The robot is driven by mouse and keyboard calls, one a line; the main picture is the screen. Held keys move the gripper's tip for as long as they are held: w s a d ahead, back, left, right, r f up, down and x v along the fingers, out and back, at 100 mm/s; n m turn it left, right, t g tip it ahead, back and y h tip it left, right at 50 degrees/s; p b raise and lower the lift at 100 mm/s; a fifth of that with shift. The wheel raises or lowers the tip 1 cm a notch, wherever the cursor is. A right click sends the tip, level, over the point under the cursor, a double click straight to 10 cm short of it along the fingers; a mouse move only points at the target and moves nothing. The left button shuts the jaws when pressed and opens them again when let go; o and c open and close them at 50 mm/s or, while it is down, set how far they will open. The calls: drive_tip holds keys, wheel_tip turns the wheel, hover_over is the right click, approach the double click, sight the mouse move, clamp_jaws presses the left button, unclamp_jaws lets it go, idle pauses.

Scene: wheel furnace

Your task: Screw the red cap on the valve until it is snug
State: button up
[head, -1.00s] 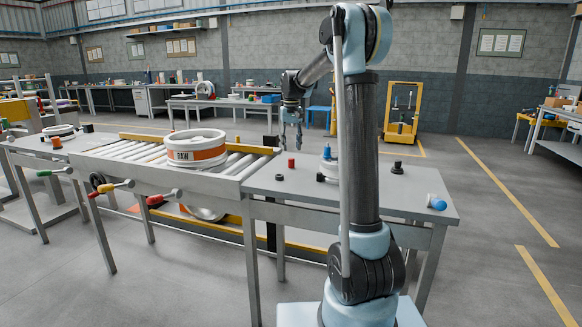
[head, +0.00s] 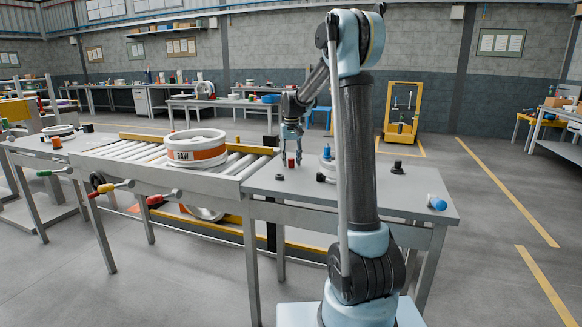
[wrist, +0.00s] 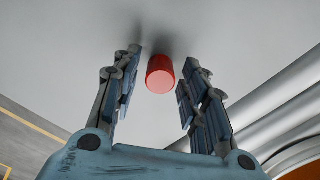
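The small red cap (head: 291,163) stands on the grey table toward its back left. My gripper (head: 291,155) is right above it, pointing down. In the wrist view the cap (wrist: 160,74) shows between the two fingers of my open gripper (wrist: 163,57), with a gap on either side. It looks untouched, and I cannot tell whether the fingertips reach down beside it. I cannot make out the valve clearly.
Small black pieces (head: 279,177) stand near the cap, and a black knob (head: 397,167) is farther right. A roller conveyor (head: 240,160) with a RAW-labelled wheel (head: 196,148) adjoins on the left.

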clamp_jaws()
drive_tip(key=shift+r, duration=3.55)
